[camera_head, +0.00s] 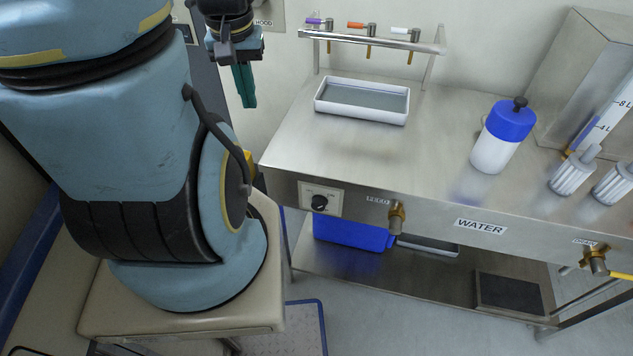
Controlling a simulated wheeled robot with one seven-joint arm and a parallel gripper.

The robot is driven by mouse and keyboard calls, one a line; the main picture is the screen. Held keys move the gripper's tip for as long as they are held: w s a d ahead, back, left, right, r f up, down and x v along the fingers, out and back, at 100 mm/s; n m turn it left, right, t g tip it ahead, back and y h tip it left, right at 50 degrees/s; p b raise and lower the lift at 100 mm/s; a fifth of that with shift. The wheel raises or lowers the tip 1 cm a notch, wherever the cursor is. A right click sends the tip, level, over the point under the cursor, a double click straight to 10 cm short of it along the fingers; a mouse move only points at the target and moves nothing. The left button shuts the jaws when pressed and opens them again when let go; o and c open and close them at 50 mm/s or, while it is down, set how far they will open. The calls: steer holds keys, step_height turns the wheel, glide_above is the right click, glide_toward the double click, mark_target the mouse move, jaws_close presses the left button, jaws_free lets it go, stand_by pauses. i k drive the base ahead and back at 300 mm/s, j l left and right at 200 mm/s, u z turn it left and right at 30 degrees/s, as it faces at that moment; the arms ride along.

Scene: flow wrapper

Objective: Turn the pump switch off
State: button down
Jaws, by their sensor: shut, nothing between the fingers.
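A white tray (319,96) and a blue-topped bottle (503,137) stand on the bench (430,160). Brass taps (397,218) stick out of the front face, right of the knob. A rail with several coloured valves (372,40) runs behind. A blue bin (350,234) is below.

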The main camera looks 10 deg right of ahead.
mark_target(319, 202)
steer(key=k+j, duration=0.2)
steer(key=j, duration=0.15)
steer(key=k+j, duration=0.25)
steer(key=k+j+u, duration=0.1)
steer(key=j, duration=0.35)
steer(key=k+j, duration=0.3)
